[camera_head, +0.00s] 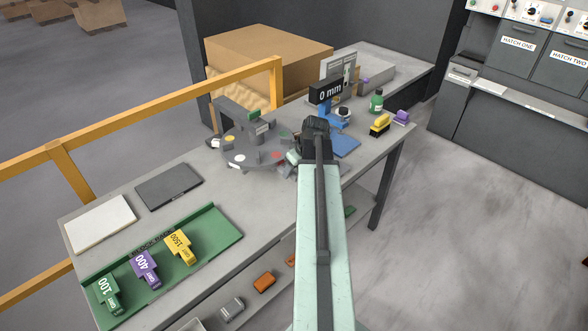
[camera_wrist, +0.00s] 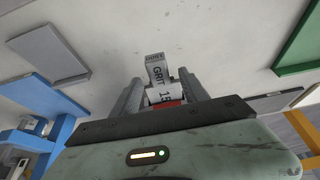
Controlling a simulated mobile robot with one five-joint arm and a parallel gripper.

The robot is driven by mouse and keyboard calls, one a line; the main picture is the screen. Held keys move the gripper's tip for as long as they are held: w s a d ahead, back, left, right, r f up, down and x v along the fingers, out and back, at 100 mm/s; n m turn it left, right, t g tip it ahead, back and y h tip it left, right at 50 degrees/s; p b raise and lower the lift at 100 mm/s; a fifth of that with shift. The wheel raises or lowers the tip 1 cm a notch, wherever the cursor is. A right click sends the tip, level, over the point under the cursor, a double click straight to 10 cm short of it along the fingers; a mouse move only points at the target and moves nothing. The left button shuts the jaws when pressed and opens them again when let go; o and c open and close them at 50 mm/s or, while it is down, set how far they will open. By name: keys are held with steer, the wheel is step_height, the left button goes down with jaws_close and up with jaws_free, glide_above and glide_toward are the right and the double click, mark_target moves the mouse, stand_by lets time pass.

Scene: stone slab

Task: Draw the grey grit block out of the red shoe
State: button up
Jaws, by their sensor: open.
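In the wrist view the grey grit block (camera_wrist: 158,72), with "GRIT" lettering and a number beginning "15", stands between the two fingers of my gripper (camera_wrist: 160,86). The fingers are open, one on each side of it; I cannot tell whether either touches it. A red strip (camera_wrist: 168,104) shows just below the block, probably the red shoe; the rest is hidden by my wrist. In the head view my gripper (camera_head: 294,154) is at the right edge of the round grey turntable (camera_head: 240,158), beside a red patch (camera_head: 278,155). My arm hides part of that area.
A green rack (camera_head: 215,233) at the front left holds green, purple and yellow blocks. A yellow rail (camera_head: 140,115) runs along the far side.

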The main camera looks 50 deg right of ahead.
steer(key=p+v, duration=0.7)
steer(key=shift+r, duration=0.4)
steer(key=shift+s, duration=0.15)
